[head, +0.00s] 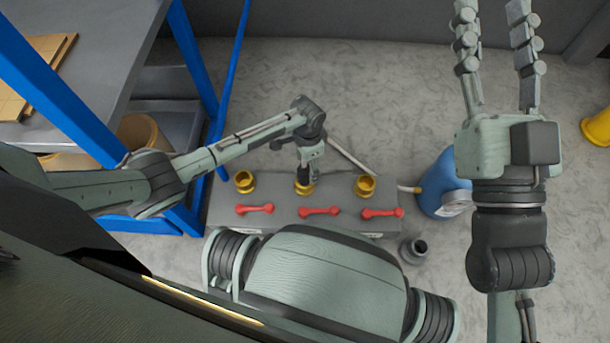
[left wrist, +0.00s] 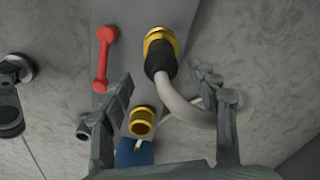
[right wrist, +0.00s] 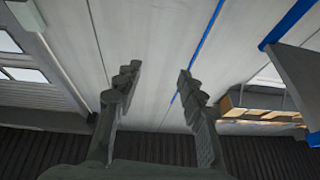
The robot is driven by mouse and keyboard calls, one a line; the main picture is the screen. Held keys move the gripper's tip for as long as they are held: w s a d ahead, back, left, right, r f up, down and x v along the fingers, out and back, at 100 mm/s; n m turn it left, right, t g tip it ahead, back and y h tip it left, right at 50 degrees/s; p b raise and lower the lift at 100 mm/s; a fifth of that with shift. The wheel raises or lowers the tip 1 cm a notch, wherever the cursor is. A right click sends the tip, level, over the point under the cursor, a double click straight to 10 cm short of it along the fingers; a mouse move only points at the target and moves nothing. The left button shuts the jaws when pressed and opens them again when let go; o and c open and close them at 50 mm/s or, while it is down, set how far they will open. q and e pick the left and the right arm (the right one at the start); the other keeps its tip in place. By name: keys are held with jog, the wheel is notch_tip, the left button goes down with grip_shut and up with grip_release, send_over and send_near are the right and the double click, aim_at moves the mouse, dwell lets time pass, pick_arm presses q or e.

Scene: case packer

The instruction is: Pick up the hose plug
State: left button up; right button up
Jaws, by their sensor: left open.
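The hose plug (left wrist: 160,62) is a black collar on a pale grey hose (left wrist: 192,108). In the left wrist view it sits at a brass fitting (left wrist: 157,42), and the hose curves down towards the right finger. In the head view this is the middle brass fitting (head: 304,188), with the plug mostly hidden by my arm. My left gripper (head: 309,172) points down above it. Its open fingers (left wrist: 163,80) lie either side of the plug's line, apart from it as far as I can see. My right gripper (head: 497,55) is raised at the right, open and empty.
The grey manifold box (head: 290,225) also bears a left brass fitting (head: 244,182), a right one (head: 366,186) and red levers (head: 319,211). A blue drum (head: 443,182) and dark grey pipe piece (head: 413,250) stand at right. A blue-framed bench (head: 110,65) is at left.

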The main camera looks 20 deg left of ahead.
pick_arm(q)
jog(key=f, duration=0.1)
jog(key=f+b, duration=0.1)
jog(key=f, duration=0.1)
jog(key=f+b, duration=0.1)
jog(key=shift+s+a+f, duration=0.15)
jog(key=shift+a+f, duration=0.25)
jog(key=shift+f, duration=0.15)
pick_arm(e)
jog(key=r+t, duration=0.1)
jog(key=s+d+r+t, duration=0.1)
jog(key=s+r+t, duration=0.1)
jog(key=shift+s+d+r+t, duration=0.1)
jog(key=shift+d+r+t, duration=0.2)
jog(key=shift+d+r, duration=0.05)
pick_arm(q)
jog(key=shift+c, duration=0.4)
grip_shut()
